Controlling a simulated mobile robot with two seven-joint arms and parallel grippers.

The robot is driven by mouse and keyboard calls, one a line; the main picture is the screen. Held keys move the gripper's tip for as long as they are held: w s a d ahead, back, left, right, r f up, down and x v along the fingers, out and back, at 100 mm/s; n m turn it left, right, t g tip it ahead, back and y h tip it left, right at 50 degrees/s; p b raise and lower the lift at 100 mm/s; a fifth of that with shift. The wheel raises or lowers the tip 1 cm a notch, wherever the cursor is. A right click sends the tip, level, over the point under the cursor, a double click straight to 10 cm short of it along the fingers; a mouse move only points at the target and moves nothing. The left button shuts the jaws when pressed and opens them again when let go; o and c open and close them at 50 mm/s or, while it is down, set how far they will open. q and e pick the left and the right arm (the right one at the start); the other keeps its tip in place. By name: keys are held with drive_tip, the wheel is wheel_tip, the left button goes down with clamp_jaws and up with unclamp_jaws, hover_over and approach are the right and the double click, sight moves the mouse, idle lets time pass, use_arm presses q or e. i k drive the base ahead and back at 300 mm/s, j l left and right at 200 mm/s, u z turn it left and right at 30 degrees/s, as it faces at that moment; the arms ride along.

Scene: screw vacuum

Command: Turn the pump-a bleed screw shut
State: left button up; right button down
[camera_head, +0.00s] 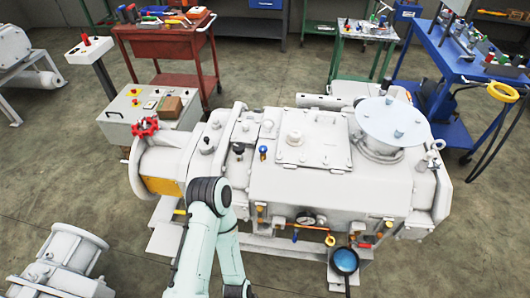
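A large pale grey vacuum pump (290,185) fills the middle of the view. Small fittings stand on its top: a blue-capped one (263,152), a dark-capped one (238,149) and a dark knob (206,146). I cannot tell which fitting is the bleed screw, or whether any is pump-a's. A red handwheel (144,127) sits at the pump's left end. Along its front are a round gauge (305,220) and a yellow ring-ended handle (330,240). A pale green arm link of mine rises in front of the pump's left part and hides some of it. Neither gripper is in view.
A grey control box (150,112) stands behind the pump's left end. A red tool cart (165,42) and blue bench (470,65) stand farther back. Another grey machine (62,265) is at the lower left. A round blue-faced, dark-rimmed object (345,262) is at the pump's front.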

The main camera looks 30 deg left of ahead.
sight(263, 149)
drive_tip(key=u, duration=0.7)
drive_tip(key=j, duration=0.1)
